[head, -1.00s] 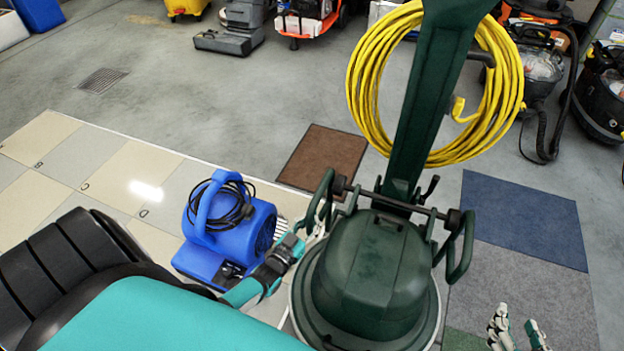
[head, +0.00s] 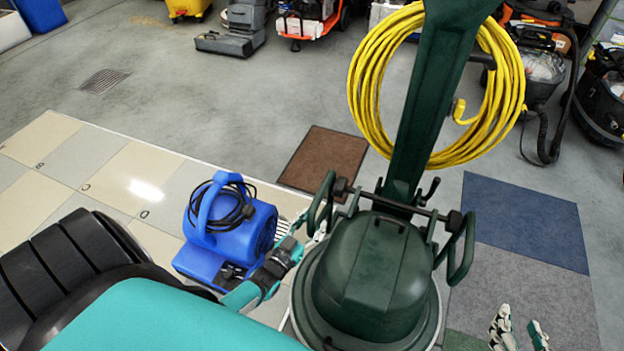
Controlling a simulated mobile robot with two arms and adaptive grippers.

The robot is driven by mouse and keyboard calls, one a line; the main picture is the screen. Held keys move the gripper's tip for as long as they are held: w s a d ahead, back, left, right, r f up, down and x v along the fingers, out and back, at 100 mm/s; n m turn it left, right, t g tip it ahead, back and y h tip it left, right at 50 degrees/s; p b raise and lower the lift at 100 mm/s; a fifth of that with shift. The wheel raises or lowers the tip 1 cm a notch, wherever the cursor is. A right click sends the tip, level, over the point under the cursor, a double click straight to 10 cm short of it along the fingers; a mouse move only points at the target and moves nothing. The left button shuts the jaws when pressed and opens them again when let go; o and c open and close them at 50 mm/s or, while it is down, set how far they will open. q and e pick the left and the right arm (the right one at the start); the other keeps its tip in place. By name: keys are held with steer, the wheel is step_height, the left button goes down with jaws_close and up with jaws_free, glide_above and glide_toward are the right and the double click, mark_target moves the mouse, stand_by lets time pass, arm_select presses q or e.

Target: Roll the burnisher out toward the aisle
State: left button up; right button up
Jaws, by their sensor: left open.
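The burnisher (head: 370,278) is a dark green machine with a round base and an upright handle column (head: 432,100). A yellow cord (head: 365,85) hangs coiled on the column. Loop handles stand at its left (head: 320,205) and right (head: 461,250) sides. My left gripper (head: 308,243) is open beside the lower end of the left loop; whether it touches is hard to tell. My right gripper (head: 520,330) shows two spread fingers at the bottom edge, right of the base and apart from it.
A blue blower (head: 235,235) stands close left of my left gripper, on a tiled panel (head: 110,175). Brown (head: 323,158), blue (head: 525,218) and grey (head: 535,285) mats lie around the burnisher. Other cleaning machines line the back.

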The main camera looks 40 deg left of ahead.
arm_select(q)
steer(key=s, duration=1.1)
steer(key=shift+s+d, duration=0.15)
steer(key=shift+d, duration=0.05)
